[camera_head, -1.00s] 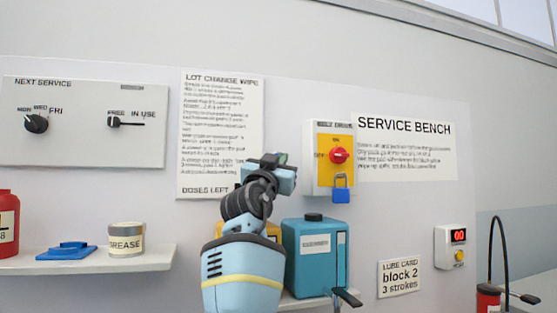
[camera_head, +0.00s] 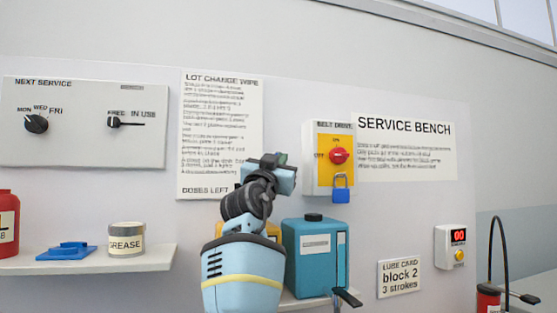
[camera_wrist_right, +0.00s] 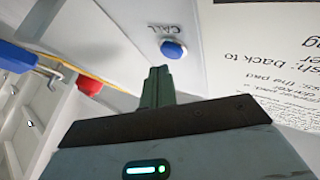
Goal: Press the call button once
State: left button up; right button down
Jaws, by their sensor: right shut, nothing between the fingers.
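The call button is a round blue button (camera_wrist_right: 173,49) on a pale panel, with "CALL" written beside it in the right wrist view. My right gripper (camera_wrist_right: 159,72) is shut and empty. Its fingertips are just below the button in that view, with a small gap showing between them. In the head view my right gripper (camera_head: 281,159) is in front of the wall, left of the belt drive box, and the call button cannot be made out there. My left gripper is not in view.
Right of my gripper, the belt drive box (camera_head: 309,173) carries a red knob (camera_head: 339,156) and a blue padlock (camera_head: 342,188). A teal canister (camera_head: 314,258) stands below. A grease tin (camera_head: 127,240) sits on the left shelf (camera_head: 150,259). A counter box (camera_head: 449,246) hangs at right.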

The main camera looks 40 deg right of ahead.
jog(key=shift+w+d, duration=0.1)
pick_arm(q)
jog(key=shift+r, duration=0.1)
pick_arm(e)
jog(key=shift+w+d, duration=0.15)
jog(key=shift+w, duration=0.1)
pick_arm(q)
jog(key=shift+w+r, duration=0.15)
pick_arm(e)
jog(key=shift+w+d, duration=0.15)
jog(key=shift+w, duration=0.2)
dwell(0.6)
pick_arm(q)
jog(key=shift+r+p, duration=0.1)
jog(key=shift+p, duration=0.2)
pick_arm(e)
jog(key=shift+s+a, duration=0.4)
jog(key=shift+s, duration=0.3)
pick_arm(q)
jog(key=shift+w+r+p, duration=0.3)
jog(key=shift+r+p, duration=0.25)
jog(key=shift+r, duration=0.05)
pick_arm(e)
jog(key=shift+s+a, duration=0.4)
jog(key=shift+s, duration=0.35)
jog(key=shift+s+a, duration=0.4)
jog(key=shift+s, duration=0.3)
jog(key=shift+s+a, duration=0.4)
jog(key=shift+s, duration=0.35)
